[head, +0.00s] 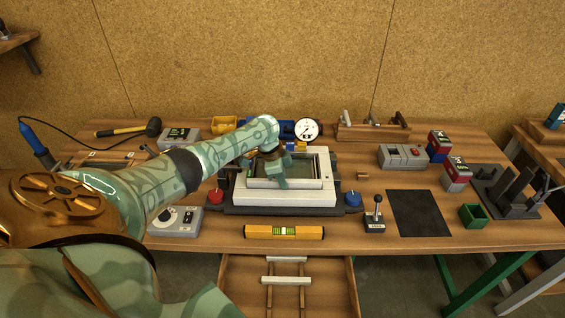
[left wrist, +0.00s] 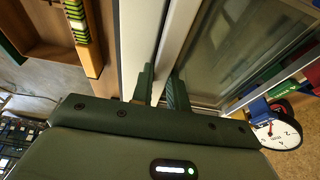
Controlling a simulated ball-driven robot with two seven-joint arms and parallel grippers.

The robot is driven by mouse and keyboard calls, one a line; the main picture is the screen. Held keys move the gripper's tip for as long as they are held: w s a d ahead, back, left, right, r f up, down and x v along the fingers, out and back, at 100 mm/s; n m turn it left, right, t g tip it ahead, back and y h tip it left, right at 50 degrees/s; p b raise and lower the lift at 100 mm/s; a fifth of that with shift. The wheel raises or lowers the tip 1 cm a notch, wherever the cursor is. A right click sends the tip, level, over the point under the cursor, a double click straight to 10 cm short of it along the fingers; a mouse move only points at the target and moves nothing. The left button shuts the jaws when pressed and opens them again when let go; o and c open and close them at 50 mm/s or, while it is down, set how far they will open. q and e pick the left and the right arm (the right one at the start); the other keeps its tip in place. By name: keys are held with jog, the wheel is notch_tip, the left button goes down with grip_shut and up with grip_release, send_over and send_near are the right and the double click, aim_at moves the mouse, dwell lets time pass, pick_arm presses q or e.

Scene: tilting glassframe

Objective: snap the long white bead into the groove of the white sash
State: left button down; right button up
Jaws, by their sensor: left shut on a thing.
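The white sash (head: 328,197) lies in a dark fixture (head: 240,210) in the middle of the bench, with a glass pane inside its frame. My left gripper (head: 279,181) reaches down over its near inner edge. In the left wrist view the fingers of my left gripper (left wrist: 160,92) are shut on a long white strip, the bead (left wrist: 181,32). The bead runs along the pane side of the sash (left wrist: 140,40). I cannot tell whether it sits in the groove, which is hidden. My right gripper is not in view.
A yellow spirit level (head: 260,232) lies in front of the fixture. A red knob (head: 215,196) and a blue knob (head: 353,199) flank it. A dial gauge (head: 306,130) stands behind. A joystick box (head: 375,219) and a dark mat (head: 421,214) are to the right. An open drawer (head: 240,285) is below.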

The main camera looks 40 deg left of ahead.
pick_arm(q)
jog(key=shift+f, duration=0.25)
jog(key=shift+r, duration=0.1)
jog(key=shift+r, duration=0.15)
jog(key=c, duration=1.3)
grip_release()
jog(key=p+v, duration=0.4)
jog(key=v, duration=1.2)
jog(key=shift+p, duration=0.4)
